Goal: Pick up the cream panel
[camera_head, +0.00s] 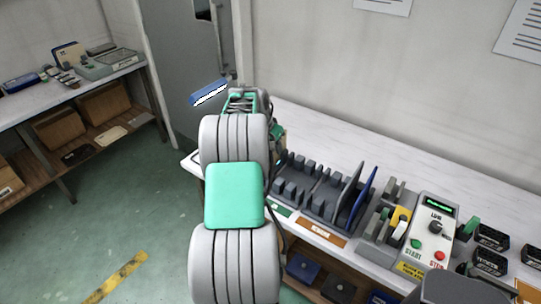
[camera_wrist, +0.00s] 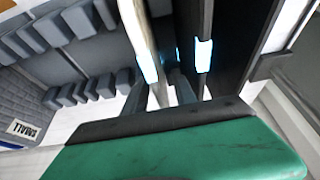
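The cream panel (camera_wrist: 136,28) shows edge-on at the top middle of the wrist view, running down towards my palm. My gripper (camera_wrist: 176,60) has its two fingers apart, with bright pads at their tips. The cream panel's lower part lies between the fingers, with a gap on the right finger's side. A dark panel (camera_wrist: 228,45) stands just right of the right finger. In the head view my arm hides the gripper and the cream panel.
Grey slotted racks (camera_head: 322,192) stand on the white bench (camera_head: 330,130). A grey panel (camera_head: 347,192) and a blue panel (camera_head: 364,198) stand in them. A control box (camera_head: 432,232) is at the right. A blue object (camera_head: 209,94) shows left of my wrist.

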